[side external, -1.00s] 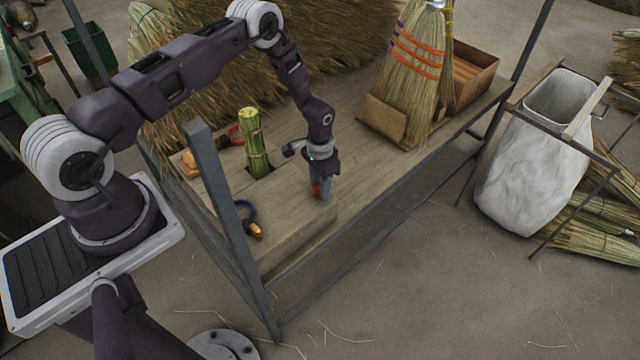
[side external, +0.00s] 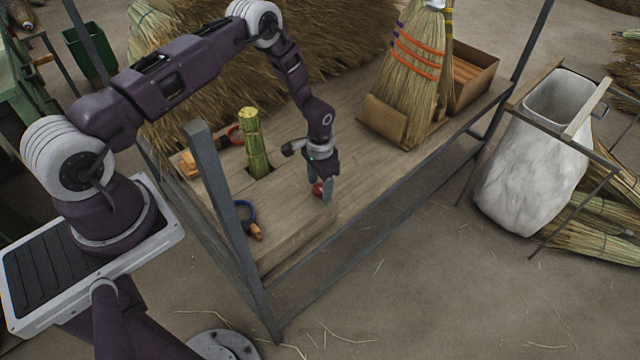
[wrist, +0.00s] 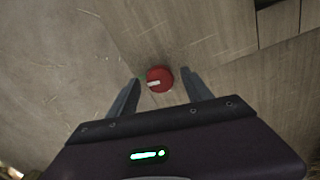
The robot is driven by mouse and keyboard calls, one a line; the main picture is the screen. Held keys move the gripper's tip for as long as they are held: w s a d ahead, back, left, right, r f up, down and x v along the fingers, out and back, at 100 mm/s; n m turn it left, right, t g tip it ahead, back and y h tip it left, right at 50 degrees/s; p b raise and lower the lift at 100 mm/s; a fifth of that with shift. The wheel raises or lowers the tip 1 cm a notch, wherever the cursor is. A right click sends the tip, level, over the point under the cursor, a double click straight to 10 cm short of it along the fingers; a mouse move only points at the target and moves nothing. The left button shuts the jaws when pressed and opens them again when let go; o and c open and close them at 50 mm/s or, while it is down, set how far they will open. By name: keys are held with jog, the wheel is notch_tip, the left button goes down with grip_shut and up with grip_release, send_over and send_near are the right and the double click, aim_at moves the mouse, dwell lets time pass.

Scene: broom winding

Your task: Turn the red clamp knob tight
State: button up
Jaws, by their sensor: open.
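The red clamp knob (wrist: 159,80) sits on the wooden bench near its front edge. It is round and red, with a pale mark on its face. In the side external view the knob (side external: 317,188) is partly hidden by my gripper. My gripper (side external: 322,196) points down at the knob. In the wrist view my gripper (wrist: 158,88) is open, with one finger on each side of the knob and a visible gap to each. I cannot tell how far down the fingers reach beside it.
A bundle of green-yellow stalks (side external: 255,145) stands upright in the bench to the left. A blue ring-shaped tool (side external: 246,213) lies near the front left. A broom (side external: 412,75) and a wooden box (side external: 472,80) stand at the back right. A metal post (side external: 225,190) rises in front.

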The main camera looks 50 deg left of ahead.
notch_tip(320, 180, up, 7)
dwell(0.3)
notch_tip(320, 180, up, 11)
jog(key=t, duration=0.1)
notch_tip(320, 180, up, 8)
send_over(320, 188)
jog(key=d, duration=0.1)
jog(key=s+d+r+n+t, duration=0.1)
jog(key=s+r, duration=0.3)
jog(key=r, duration=0.2)
jog(key=s+d+r+t, duration=0.1)
jog(key=s+r, duration=0.2)
jog(key=r, duration=0.3)
jog(key=s+d+r+t, duration=0.1)
jog(key=s+r, duration=0.1)
jog(key=s, duration=0.5)
jog(key=s+d+r, duration=0.1)
jog(key=s+r, duration=0.2)
jog(key=s, duration=0.4)
jog(key=s+d+r+n+t, duration=0.1)
jog(key=s+r, duration=0.1)
jog(key=s, duration=0.6)
jog(key=shift+d+r+t, duration=0.3)
